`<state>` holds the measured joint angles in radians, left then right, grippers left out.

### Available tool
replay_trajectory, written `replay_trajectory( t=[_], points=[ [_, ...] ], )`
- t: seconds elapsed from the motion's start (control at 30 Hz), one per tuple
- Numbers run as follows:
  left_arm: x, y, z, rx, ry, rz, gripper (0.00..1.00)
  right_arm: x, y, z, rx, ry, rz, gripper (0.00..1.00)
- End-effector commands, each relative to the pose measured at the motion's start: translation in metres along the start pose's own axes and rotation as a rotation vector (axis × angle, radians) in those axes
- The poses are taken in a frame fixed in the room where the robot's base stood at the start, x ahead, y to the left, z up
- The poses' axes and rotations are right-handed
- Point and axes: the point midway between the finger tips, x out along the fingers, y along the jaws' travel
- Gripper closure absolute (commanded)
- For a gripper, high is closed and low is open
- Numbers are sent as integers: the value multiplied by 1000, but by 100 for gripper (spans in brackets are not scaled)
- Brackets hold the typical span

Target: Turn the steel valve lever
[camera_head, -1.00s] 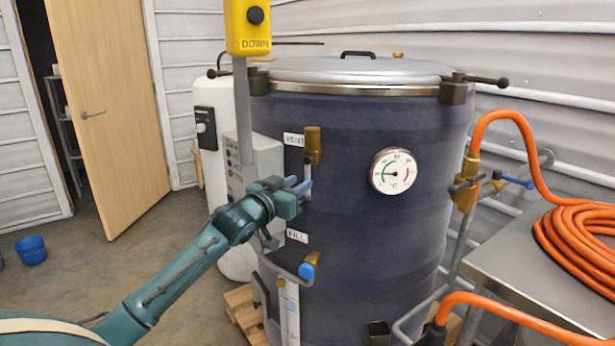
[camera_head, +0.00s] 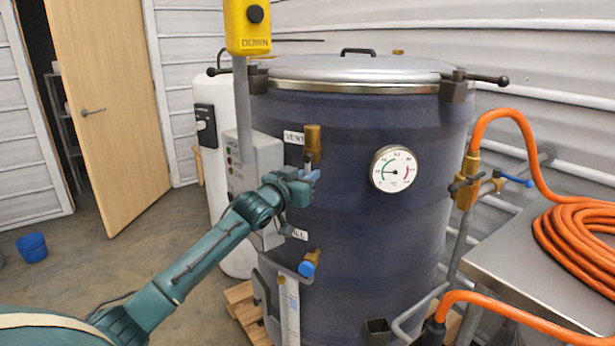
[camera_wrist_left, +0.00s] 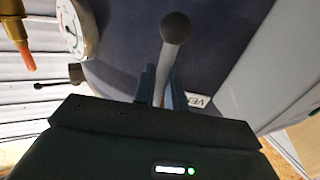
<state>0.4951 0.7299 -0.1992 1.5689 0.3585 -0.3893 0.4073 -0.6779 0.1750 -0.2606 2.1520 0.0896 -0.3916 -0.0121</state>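The steel valve lever (camera_head: 308,167) hangs below the brass valve (camera_head: 313,141) by the VENT label on the dark blue vessel. Most of it is hidden behind my gripper in the head view. In the left wrist view the lever (camera_wrist_left: 176,28) shows a round dark knob and a grey shaft running down between my fingers. My left gripper (camera_head: 309,175) is at the lever. Its blue fingers also show in the left wrist view (camera_wrist_left: 161,88), one on each side of the shaft with little or no gap. My right gripper is not in view.
A second valve with a blue handle (camera_head: 307,268) sits lower, by the FILL label. A dial gauge (camera_head: 394,168) is to the right. A grey control box (camera_head: 262,160) is close behind my left gripper. An orange hose (camera_head: 580,240) lies on a steel table at right.

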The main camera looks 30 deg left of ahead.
Motion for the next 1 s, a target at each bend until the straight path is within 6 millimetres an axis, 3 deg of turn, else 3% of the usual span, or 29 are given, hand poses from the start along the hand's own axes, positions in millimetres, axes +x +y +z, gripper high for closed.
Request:
replay_trajectory(
  t=[0.63, 1.0],
  points=[
    [0, 1, 0, -14, 2, 0, 100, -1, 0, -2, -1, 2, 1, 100],
    [2, 10, -2, -205, 38, 1, 100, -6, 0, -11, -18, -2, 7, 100]
  ],
)
